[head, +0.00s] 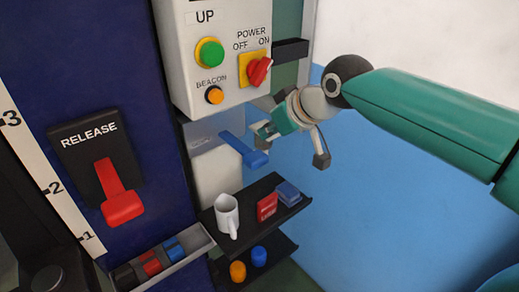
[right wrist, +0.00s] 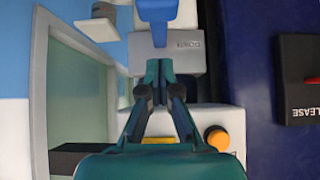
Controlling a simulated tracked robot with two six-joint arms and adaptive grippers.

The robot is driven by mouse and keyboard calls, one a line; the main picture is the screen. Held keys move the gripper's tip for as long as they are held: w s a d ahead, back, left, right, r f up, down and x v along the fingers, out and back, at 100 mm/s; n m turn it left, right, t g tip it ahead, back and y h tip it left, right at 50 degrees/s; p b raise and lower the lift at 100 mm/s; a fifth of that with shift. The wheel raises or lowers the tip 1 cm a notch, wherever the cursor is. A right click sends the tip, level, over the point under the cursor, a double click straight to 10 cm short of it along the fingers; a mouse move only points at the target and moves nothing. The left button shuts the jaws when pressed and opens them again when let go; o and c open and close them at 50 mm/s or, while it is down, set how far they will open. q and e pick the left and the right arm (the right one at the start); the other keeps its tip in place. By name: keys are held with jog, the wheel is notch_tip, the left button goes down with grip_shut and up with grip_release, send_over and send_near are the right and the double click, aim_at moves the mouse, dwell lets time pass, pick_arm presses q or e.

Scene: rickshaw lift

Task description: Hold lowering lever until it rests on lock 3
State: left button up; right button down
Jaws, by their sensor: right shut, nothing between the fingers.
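The blue lowering lever (head: 243,150) sticks out from a grey box on the column, below the white control panel. In the right wrist view its blue handle (right wrist: 157,18) lies just beyond my fingertips, in front of the grey labelled box. My right gripper (head: 263,131) is beside the lever in the head view; in the right wrist view its fingers (right wrist: 158,68) are shut and empty, pointing at the handle. I cannot tell whether they touch it. A white scale (head: 35,152) marked 1, 2 and 3 stands at the left. The locks cannot be made out. My left gripper is not in view.
A red release lever (head: 121,205) is on the blue column. The white panel (head: 200,70) has a green button, an orange beacon button and a red power switch. Below, a dark shelf (head: 255,217) holds a mug (head: 226,216) and small boxes. Blue floor is clear at right.

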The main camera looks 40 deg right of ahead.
aim_at(253, 154)
jog(key=w+f, duration=0.2)
jog(key=f, duration=0.1)
jog(key=w+f, duration=0.1)
jog(key=f, duration=0.1)
jog(key=shift+a+f, duration=0.1)
jog(key=shift+f, duration=0.85)
jog(key=shift+s, duration=0.1)
